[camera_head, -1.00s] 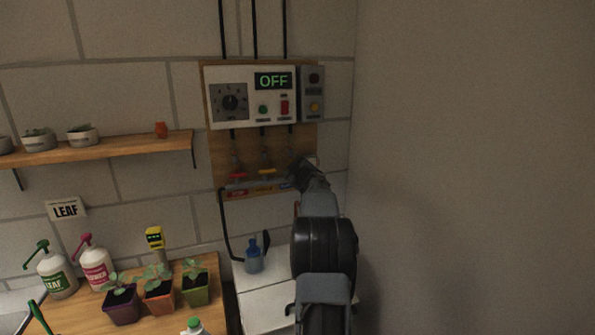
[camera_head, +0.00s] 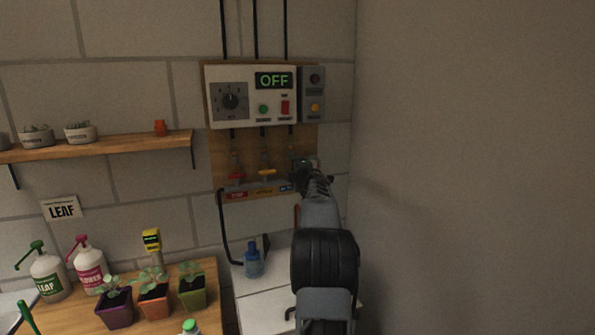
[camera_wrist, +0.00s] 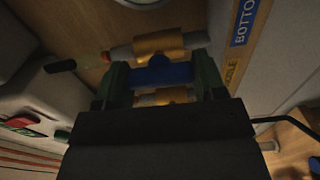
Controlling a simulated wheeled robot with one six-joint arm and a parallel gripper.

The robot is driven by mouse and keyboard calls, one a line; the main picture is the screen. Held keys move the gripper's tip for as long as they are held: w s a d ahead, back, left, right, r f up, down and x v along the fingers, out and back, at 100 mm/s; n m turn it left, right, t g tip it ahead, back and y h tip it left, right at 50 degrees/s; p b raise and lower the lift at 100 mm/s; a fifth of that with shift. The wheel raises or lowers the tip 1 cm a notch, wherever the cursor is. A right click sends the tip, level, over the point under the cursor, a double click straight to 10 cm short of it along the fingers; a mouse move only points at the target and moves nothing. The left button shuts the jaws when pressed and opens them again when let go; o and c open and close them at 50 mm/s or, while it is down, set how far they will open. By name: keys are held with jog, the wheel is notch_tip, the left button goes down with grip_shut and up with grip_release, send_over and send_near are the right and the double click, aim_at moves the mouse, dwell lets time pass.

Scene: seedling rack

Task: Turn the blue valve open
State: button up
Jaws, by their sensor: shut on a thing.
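The blue valve's handle (camera_wrist: 168,74) shows in the wrist view between the two dark green fingers of my gripper (camera_wrist: 163,80). The gripper is shut on it. Brass-coloured pipe fittings (camera_wrist: 158,45) sit directly behind and below the handle. In the head view my gripper (camera_head: 303,170) is at the right end of the valve row, and the blue valve is hidden by it. A blue label (camera_head: 286,188) shows just below and left of the gripper. How far the valve is turned cannot be told.
The red valve (camera_head: 236,175) and yellow valve (camera_head: 266,174) are left of my gripper. The control box (camera_head: 245,112) above reads OFF. A blue bottle (camera_head: 253,262) stands below on a white surface. A plain wall lies close on the right.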

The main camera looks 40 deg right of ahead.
jog(key=shift+s+r, duration=0.1)
jog(key=shift+r, duration=0.3)
jog(key=o, duration=0.9)
jog(key=shift+s+d+f, duration=0.1)
jog(key=shift+f, duration=0.15)
jog(key=b+v, duration=0.3)
jog(key=v, duration=1)
jog(key=shift+s+a, duration=0.3)
